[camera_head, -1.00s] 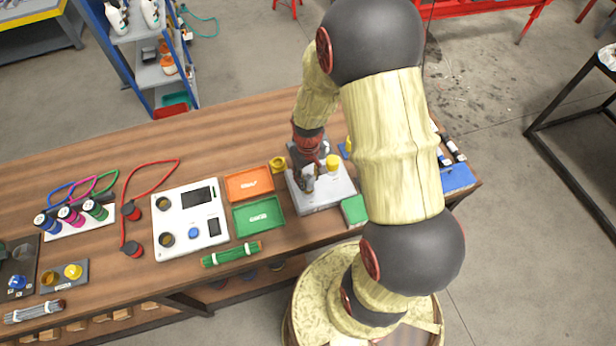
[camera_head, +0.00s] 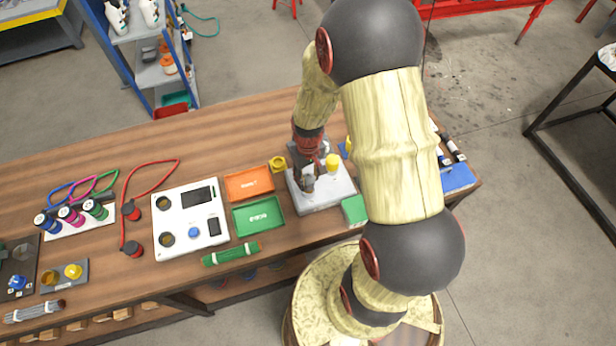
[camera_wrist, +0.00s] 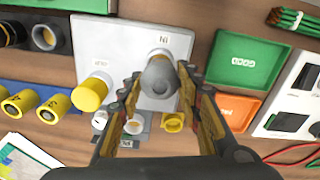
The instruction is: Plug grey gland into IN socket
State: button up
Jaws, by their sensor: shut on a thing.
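The grey gland (camera_wrist: 160,78) is between the fingers of my gripper (camera_wrist: 158,98) in the wrist view, and the gripper is shut on it. It is over the light grey socket block (camera_wrist: 118,42), just beside the IN label (camera_wrist: 164,40). The gland hides the IN socket, so I cannot tell how deep it sits. In the head view my gripper (camera_head: 308,184) is down at the left part of the block (camera_head: 326,198); the gland is hard to make out there. A yellow gland or cap (camera_wrist: 90,94) stands on the same block, beside the OUT side.
A green tray (camera_head: 258,216) and an orange tray (camera_head: 249,184) lie left of the block. A white panel box (camera_head: 176,242) is further left. A yellow part (camera_head: 278,165) stands close behind the block, and a green box (camera_head: 354,210) touches or nears its front right.

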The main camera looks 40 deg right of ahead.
jog(key=shift+o, duration=0.2)
jog(key=shift+f+b, duration=1.1)
jog(key=shift+f, duration=0.55)
jog(key=shift+c, duration=0.2)
jog(key=o, duration=1.4)
notch_tip(320, 180, up, 12)
jog(key=shift+r, duration=0.1)
jog(key=s+a+r+t+b, duration=0.2)
jog(key=s+a+r, duration=0.2)
jog(key=r, duration=0.1)
jog(key=s+a+r+t+b, duration=0.1)
jog(key=s+a+r+b, duration=0.1)
jog(key=s+a+r, duration=0.2)
jog(key=s+a+r+n+t+b, duration=0.1)
jog(key=s+a+r, duration=0.3)
jog(key=r, duration=0.4)
jog(key=shift+s+r+t+b, duration=0.1)
jog(key=shift+t+b, duration=0.65)
jog(key=shift+t, duration=0.05)
